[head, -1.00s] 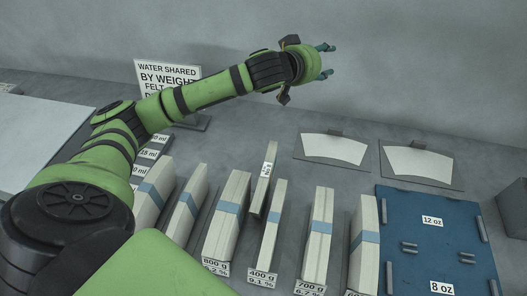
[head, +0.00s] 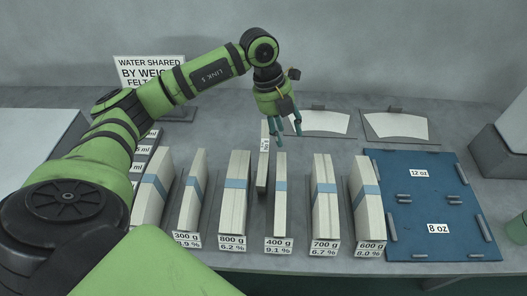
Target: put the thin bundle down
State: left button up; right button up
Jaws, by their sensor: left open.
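A narrow, pale bundle (head: 262,178) with a small white tag stands upright on the table, just behind and left of the blue-banded 400 g bundle (head: 280,208). My left gripper (head: 288,140) points down with its fingers apart and nothing between them. In the picture its fingertips are to the right of the tagged bundle's top and above the 400 g bundle; the exact gap cannot be told. My right gripper is out of view.
Other banded bundles stand in a row, such as the 800 g (head: 233,210) and 700 g (head: 325,213) ones. A blue board (head: 435,190) lies at right. Pale curved pieces (head: 396,126) lie on plates behind. A sign (head: 150,70) stands at the back left.

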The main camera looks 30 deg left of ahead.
aim_at(261, 145)
pick_arm(q)
jog(key=a+y, duration=0.1)
jog(key=a, duration=0.1)
jog(key=s+a+y, duration=0.1)
jog(key=a, duration=0.1)
jog(key=a+f+y, duration=0.1)
jog(key=a, duration=0.1)
jog(key=shift+s+f+g, duration=0.1)
jog(key=shift+s+g, duration=0.3)
jog(key=f+p, duration=0.1)
jog(key=f, duration=0.1)
jog(key=f+p, duration=0.1)
jog(key=f, duration=0.1)
jog(key=f+p, duration=0.1)
jog(key=f, duration=0.1)
jog(key=shift+w+a, duration=0.2)
jog(key=shift+w, duration=0.2)
jog(key=shift+f, duration=0.45)
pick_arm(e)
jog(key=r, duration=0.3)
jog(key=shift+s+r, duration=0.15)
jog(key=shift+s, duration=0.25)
pick_arm(q)
jog(key=shift+c, duration=0.4)
grip_shut()
